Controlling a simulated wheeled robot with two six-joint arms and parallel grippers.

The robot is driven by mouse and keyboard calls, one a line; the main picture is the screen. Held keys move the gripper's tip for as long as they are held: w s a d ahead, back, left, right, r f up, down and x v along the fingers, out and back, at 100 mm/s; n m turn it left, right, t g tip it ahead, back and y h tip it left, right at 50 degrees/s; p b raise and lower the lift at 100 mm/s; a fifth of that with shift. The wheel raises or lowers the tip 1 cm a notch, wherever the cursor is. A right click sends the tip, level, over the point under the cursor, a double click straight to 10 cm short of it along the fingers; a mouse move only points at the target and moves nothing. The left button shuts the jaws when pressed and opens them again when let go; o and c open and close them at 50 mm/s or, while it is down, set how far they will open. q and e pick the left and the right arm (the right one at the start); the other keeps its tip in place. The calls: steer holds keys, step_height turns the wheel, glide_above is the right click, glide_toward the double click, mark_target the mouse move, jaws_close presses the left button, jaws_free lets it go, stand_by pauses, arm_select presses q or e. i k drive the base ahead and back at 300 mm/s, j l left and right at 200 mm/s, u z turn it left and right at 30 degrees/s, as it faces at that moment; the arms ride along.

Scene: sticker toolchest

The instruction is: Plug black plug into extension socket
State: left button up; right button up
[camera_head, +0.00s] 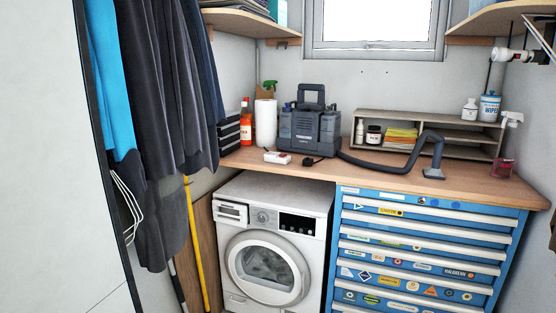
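A small black plug (309,161) lies on the wooden worktop, in front of the dark grey machine. A white block that looks like the extension socket (278,157) lies just to its left on the worktop, with a small reddish spot on it. The plug and the socket are apart. The socket's openings are too small to make out. Neither of my grippers shows in the head view.
The dark grey machine (310,125) with a hose (385,168) stands behind the plug. A paper roll (265,124) and an orange bottle (246,126) stand behind the socket. Below are a washing machine (268,266) and a blue tool chest (420,240). Clothes hang at left.

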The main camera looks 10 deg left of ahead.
mark_target(273, 158)
steer(key=i+l, duration=0.1)
steer(key=i, duration=2.05)
steer(key=u, duration=1.15)
